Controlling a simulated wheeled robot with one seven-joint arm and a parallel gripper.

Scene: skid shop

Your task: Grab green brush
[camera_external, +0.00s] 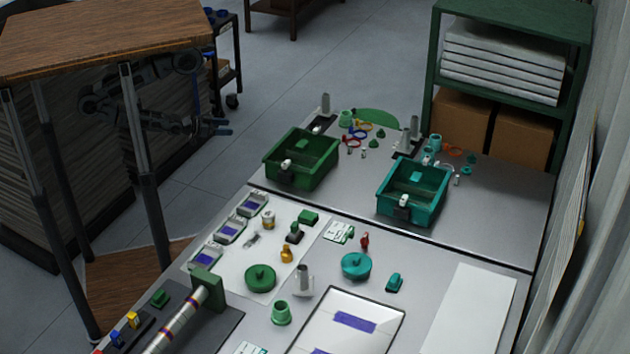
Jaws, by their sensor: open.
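My gripper (224,129) is at the end of my dark arm, far left behind the wooden table's legs. It is small and dark here, apart from the workbench, with nothing seen in it. No object is plainly a brush at this size. Small green candidates lie on the workbench: a green block (308,217) on the white sheet, a green piece with a dark base (294,233) just below it, and a green block (159,298) at the lower left. A teal block-like piece (395,283) lies right of a teal round lidded pot (356,265).
A green bin (322,172) and a teal bin (433,205) stand on the grey workbench (500,205). The wooden table (105,35) stands between the camera and my arm. A green shelf (520,12) is at the back right. Floor (300,70) is clear behind the workbench.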

